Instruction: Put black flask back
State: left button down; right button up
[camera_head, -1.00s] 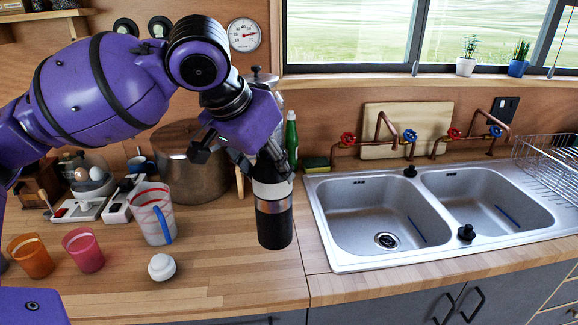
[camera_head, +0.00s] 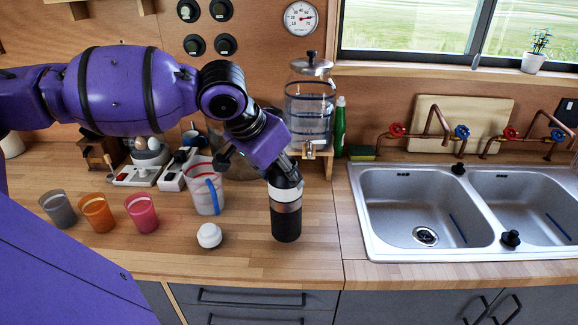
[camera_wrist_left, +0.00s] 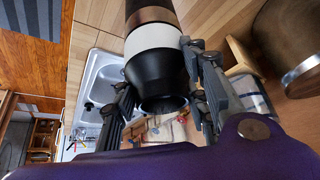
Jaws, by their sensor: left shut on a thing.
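The black flask (camera_head: 286,222) has a white band and a metallic band. It looks upright on or just above the wooden counter, left of the sink; I cannot tell whether its base touches. My left gripper (camera_head: 285,180) is shut on its upper part from above. In the left wrist view the flask (camera_wrist_left: 158,72) sits between the two fingers of the gripper (camera_wrist_left: 162,100), with its dark neck towards the camera. A white cap (camera_head: 209,236) lies on the counter left of the flask. My right gripper is not in view.
A measuring jug (camera_head: 204,190) with a blue handle and several coloured cups (camera_head: 142,213) stand to the left. A glass dispenser (camera_head: 310,112) and a green bottle (camera_head: 339,128) stand behind. The double sink (camera_head: 425,205) is at the right. The front counter strip is clear.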

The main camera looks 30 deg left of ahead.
aim_at(286, 201)
pick_arm(q)
notch_tip(286, 201, down, 3)
jog(key=shift+a+r, duration=0.1)
jog(key=shift+f, duration=0.2)
jog(key=c, duration=1)
grip_release()
jog(key=shift+f, duration=0.1)
